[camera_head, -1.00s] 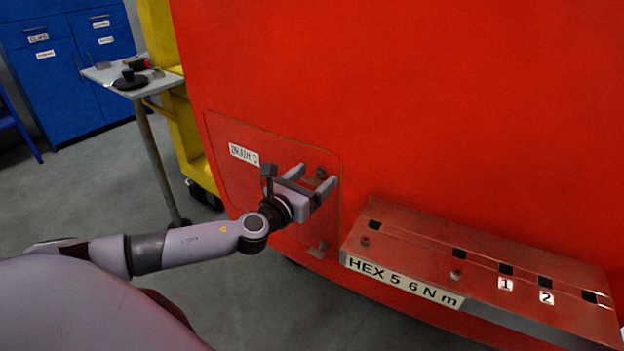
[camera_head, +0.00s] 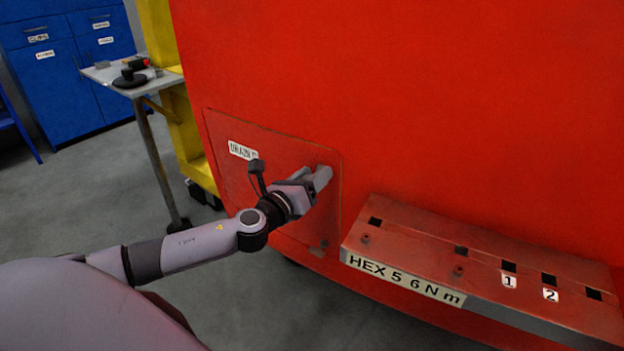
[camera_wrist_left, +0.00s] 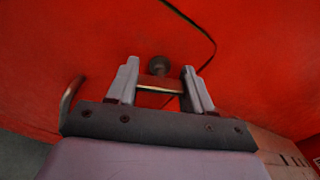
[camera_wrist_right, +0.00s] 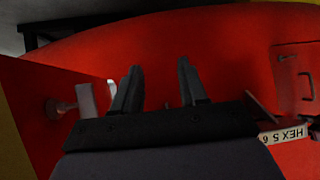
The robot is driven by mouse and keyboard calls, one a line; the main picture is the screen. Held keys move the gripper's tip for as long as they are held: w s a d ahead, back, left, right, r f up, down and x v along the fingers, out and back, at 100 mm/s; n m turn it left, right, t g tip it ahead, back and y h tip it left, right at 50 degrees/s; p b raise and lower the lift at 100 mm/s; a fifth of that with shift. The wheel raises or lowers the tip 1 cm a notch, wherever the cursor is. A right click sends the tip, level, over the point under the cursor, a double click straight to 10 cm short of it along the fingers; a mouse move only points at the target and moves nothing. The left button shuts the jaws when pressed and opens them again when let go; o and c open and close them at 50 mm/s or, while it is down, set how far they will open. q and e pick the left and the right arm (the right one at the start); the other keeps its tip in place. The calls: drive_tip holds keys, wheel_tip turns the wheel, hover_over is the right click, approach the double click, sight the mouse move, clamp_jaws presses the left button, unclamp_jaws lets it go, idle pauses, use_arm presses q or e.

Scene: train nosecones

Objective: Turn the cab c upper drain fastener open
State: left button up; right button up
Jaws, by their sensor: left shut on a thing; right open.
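The drain panel (camera_head: 285,215), labelled "DRAIN C" (camera_head: 242,150), is set in the red train nose in the head view. My left gripper (camera_head: 320,180) is at the panel's upper right corner, and its fingers hide the upper drain fastener there. In the left wrist view, my left gripper (camera_wrist_left: 160,84) has its fingers apart on the two ends of a reddish bar (camera_wrist_left: 158,86), which appears to be the fastener. A dark round knob (camera_wrist_left: 158,66) shows just beyond. The lower fastener (camera_head: 322,244) is at the panel's lower edge. My right gripper (camera_wrist_right: 158,85) is open and empty.
A red tool ledge (camera_head: 480,255) with slots and a "HEX 5 6 N m" label (camera_head: 405,280) juts out to the right of the panel. A grey table (camera_head: 120,75) with small items and a blue cabinet (camera_head: 70,80) stand left. The grey floor (camera_head: 90,200) is clear.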

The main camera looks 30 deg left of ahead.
use_arm(q)
drive_tip(key=n, duration=0.6)
drive_tip(key=shift+n+b, duration=0.3)
drive_tip(key=n, duration=0.3)
drive_tip(key=shift+n+p, duration=0.45)
drive_tip(key=shift+n, duration=1.45)
drive_tip(key=o, duration=1)
drive_tip(key=shift+o, duration=0.2)
drive_tip(key=s, duration=0.7)
drive_tip(key=shift+b, duration=0.3)
drive_tip(key=shift+s, duration=0.1)
